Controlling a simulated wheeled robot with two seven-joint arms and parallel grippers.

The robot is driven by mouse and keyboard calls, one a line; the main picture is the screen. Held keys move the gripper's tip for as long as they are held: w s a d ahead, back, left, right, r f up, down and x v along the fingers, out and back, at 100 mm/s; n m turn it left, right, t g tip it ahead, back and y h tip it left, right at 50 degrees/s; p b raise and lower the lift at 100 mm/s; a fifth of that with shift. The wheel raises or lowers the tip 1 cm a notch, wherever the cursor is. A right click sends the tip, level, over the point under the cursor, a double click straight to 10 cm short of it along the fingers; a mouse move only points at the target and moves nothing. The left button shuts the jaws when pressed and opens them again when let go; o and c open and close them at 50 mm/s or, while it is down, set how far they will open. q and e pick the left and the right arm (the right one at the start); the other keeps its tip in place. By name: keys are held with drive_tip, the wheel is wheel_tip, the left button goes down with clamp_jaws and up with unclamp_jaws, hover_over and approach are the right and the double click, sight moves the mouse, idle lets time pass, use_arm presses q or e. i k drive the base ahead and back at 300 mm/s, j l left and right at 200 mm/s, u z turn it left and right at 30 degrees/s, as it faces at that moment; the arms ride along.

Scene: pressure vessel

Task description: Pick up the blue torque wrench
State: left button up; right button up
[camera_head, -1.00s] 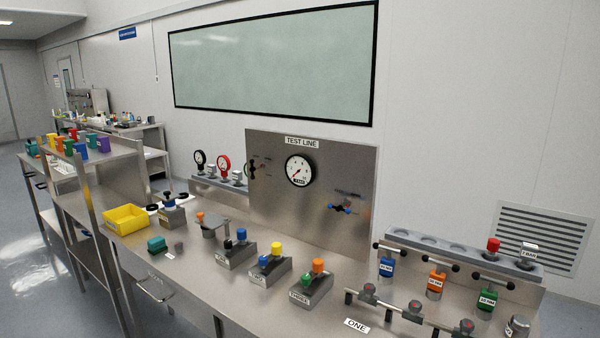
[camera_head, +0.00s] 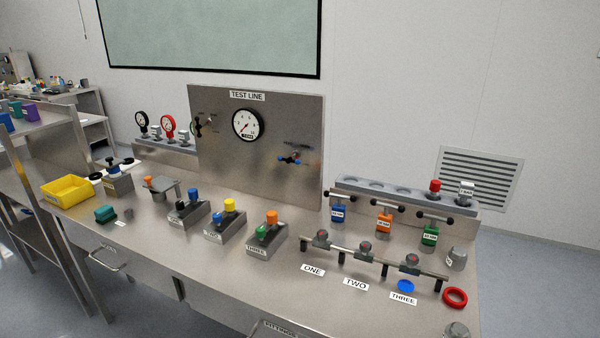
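The blue torque wrench (camera_head: 338,214) stands upright on the right half of the steel bench, with a black-ended crossbar on top and a white label on its blue body. It is the leftmost of three similar wrenches. The orange wrench (camera_head: 384,222) and the green wrench (camera_head: 430,235) stand to its right. Neither of my grippers shows in the head view.
A pipe rail (camera_head: 365,256) with several valves runs in front of the wrenches. A grey rack (camera_head: 390,189) stands behind them. The test line panel (camera_head: 225,150) is to the left. A red ring (camera_head: 455,297) and a blue disc (camera_head: 405,286) lie at the front right.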

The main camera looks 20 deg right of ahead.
sight(339, 212)
drive_tip(key=z, duration=1.05)
